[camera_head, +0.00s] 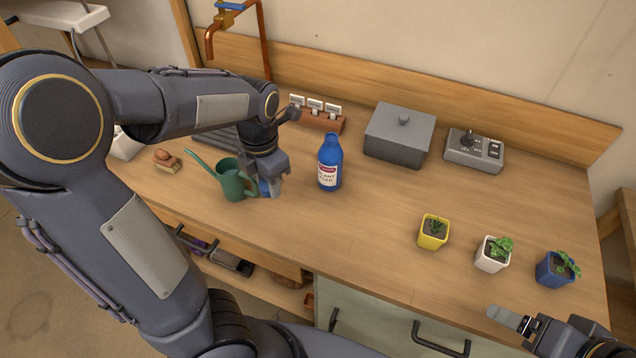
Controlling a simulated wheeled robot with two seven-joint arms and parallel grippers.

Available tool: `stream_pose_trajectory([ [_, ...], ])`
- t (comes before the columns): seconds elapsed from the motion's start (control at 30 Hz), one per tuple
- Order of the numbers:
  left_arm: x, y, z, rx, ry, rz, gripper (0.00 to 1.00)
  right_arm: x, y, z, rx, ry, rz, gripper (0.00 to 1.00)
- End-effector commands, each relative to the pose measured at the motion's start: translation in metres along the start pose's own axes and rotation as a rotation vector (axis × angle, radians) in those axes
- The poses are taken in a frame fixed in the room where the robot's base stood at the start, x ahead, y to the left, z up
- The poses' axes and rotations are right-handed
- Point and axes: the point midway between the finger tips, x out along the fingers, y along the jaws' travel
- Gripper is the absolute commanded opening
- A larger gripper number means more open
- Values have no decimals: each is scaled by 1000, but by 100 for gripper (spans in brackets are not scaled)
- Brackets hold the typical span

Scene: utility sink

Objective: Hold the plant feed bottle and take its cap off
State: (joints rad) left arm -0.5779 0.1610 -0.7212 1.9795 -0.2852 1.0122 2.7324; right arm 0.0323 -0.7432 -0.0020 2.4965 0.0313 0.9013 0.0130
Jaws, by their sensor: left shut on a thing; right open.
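The blue plant feed bottle (329,170), with a white and red label, stands upright on the bench, and no gripper touches it. Its top shows a narrow blue neck. My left gripper (270,188) is left of the bottle, low over the bench and close to the green watering can. My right gripper (510,322) is at the lower right, open and empty, below the plant pots and far from the bottle. It is partly cut off by the frame.
The green watering can (233,184) stands beside my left gripper. A grey lidded box (399,135) and a control box (474,151) stand at the back. Yellow (432,235), white (492,256) and blue (552,270) plant pots line the right front.

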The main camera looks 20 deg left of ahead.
Motion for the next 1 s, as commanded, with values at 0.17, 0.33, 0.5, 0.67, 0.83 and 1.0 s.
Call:
stream_pose_trajectory([
  [0.17,22,9,45,1,7,3,6,0,0,0,0,0,0,80],
  [0.33,53,14,74,2,6,0,6,0,0,0,0,0,0,80],
  [0.5,72,17,92,2,1,1,6,-1,0,-1,0,0,0,80],
  [0.67,80,18,99,3,0,0,6,-1,-1,-1,0,0,0,80],
  [0.83,102,18,101,2,4,-1,6,-2,-1,-1,0,0,0,80],
  [1.0,115,18,102,3,0,0,6,-2,-1,-1,0,0,0,80],
])
